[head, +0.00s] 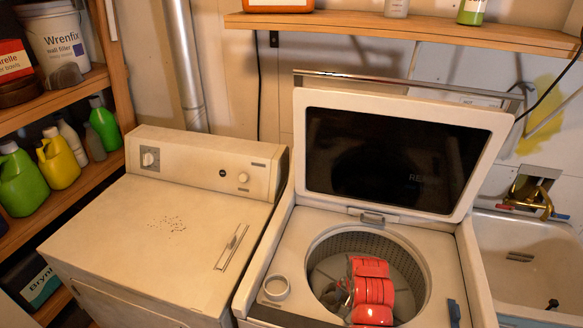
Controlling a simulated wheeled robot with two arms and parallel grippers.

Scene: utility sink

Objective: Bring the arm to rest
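A dryer (150,250) with a bare top stands left of the washer. A sink (520,250) with a brass faucet (533,194) is at the right. Shelves (55,214) with several bottles stand at the left. A wooden shelf (400,30) runs above the lid.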

